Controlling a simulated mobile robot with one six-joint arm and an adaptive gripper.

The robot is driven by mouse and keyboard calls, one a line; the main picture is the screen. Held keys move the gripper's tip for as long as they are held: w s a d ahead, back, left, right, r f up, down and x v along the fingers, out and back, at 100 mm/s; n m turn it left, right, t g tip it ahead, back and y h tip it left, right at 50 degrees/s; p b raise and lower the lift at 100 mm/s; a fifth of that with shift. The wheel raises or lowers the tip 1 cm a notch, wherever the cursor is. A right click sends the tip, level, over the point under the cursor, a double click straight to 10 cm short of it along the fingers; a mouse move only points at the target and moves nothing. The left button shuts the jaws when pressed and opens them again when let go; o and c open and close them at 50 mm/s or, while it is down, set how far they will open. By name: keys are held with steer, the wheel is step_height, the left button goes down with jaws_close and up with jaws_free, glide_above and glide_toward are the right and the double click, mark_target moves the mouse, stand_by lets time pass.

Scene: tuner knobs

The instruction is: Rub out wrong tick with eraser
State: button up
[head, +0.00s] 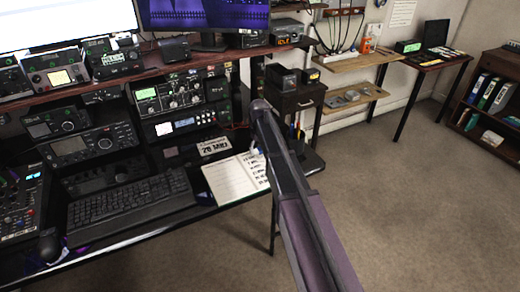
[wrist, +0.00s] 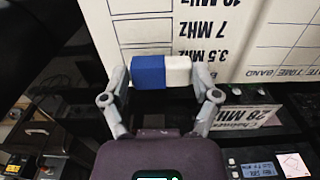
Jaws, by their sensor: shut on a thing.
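My gripper (wrist: 163,77) is shut on an eraser (wrist: 150,72), blue at one end and white at the other, held crosswise between the fingertips. In the wrist view the eraser is in front of the lower edge of a white page (wrist: 240,40) with printed band rows and boxes, seen upside down. I cannot tell whether it touches the page. The two boxes in view look empty, and I see no tick. In the head view the open book (head: 228,180) lies at the desk's right end; my arm covers part of its right page.
A keyboard (head: 130,205) lies left of the book, and a small lettered card (head: 215,146) stands behind it. Radios (head: 180,95) line the back of the desk. A dark side cabinet (head: 296,100) stands behind my arm. The carpet at right is clear.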

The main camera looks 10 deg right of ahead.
steer(key=shift+r+p, duration=2.1)
steer(key=shift+r, duration=0.25)
